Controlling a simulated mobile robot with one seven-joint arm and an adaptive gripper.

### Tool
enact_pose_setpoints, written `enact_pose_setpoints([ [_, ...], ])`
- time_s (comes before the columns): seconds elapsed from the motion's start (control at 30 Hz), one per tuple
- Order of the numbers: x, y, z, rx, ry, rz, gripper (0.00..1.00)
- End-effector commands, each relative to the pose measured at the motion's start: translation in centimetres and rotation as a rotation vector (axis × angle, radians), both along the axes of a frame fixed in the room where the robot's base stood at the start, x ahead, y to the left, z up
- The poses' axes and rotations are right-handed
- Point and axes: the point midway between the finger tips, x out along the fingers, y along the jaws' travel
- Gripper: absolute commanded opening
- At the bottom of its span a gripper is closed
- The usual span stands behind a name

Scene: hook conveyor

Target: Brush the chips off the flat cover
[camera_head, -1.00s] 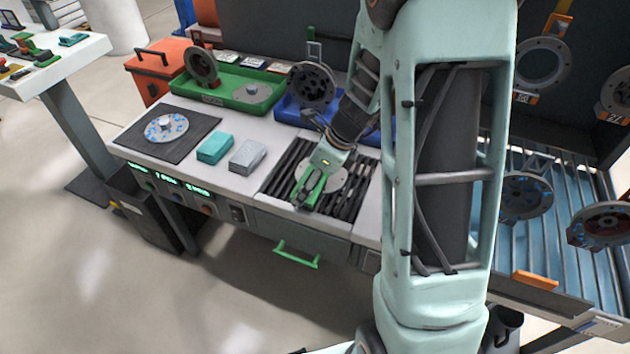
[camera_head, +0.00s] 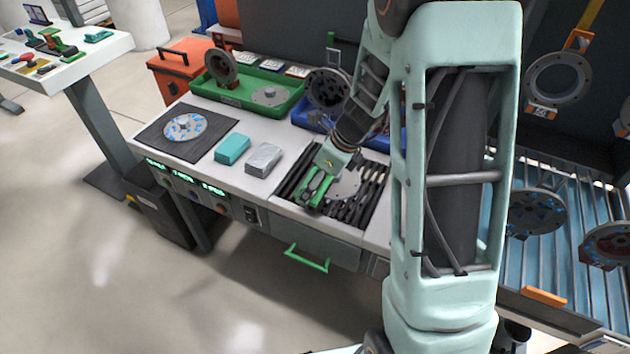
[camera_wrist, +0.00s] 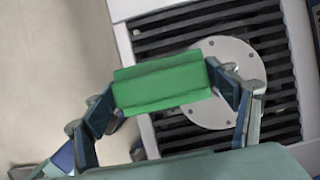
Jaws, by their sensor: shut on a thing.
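A flat grey round cover (camera_head: 346,183) lies on the black slatted grate (camera_head: 362,212) in the worktop. It also shows in the wrist view (camera_wrist: 215,110), with small holes near its rim; I cannot make out chips on it. My gripper (camera_head: 314,187) is shut on a green brush (camera_wrist: 162,84), which spans between the two fingers. The brush is over the front-left part of the grate, beside and partly in front of the cover. The brush's underside is hidden, so I cannot tell whether it touches the cover or grate.
Left of the grate are a grey block (camera_head: 264,159), a teal block (camera_head: 232,149) and a blue-speckled disc (camera_head: 185,127) on a dark mat (camera_head: 160,142). Behind stand a green tray (camera_head: 285,107) and a blue tray (camera_head: 300,119). Discs hang at the right.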

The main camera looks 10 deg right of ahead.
Motion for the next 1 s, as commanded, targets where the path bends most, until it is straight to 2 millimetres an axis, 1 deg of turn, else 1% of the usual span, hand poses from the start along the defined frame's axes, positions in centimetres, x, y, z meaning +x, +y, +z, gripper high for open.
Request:
enact_pose_setpoints([
  [0.03, 0.0, 0.0, 1.0, 0.0, -0.001, 0.0, 0.6],
  [0.1, 0.0, 0.0, 1.8, 0.0, -0.001, 0.0, 0.6],
  [0.47, 0.0, 0.0, 5.3, -0.001, -0.001, 0.001, 0.6],
  [1.0, 0.0, 0.0, 5.3, 0.0, 0.0, 0.001, 0.6],
])
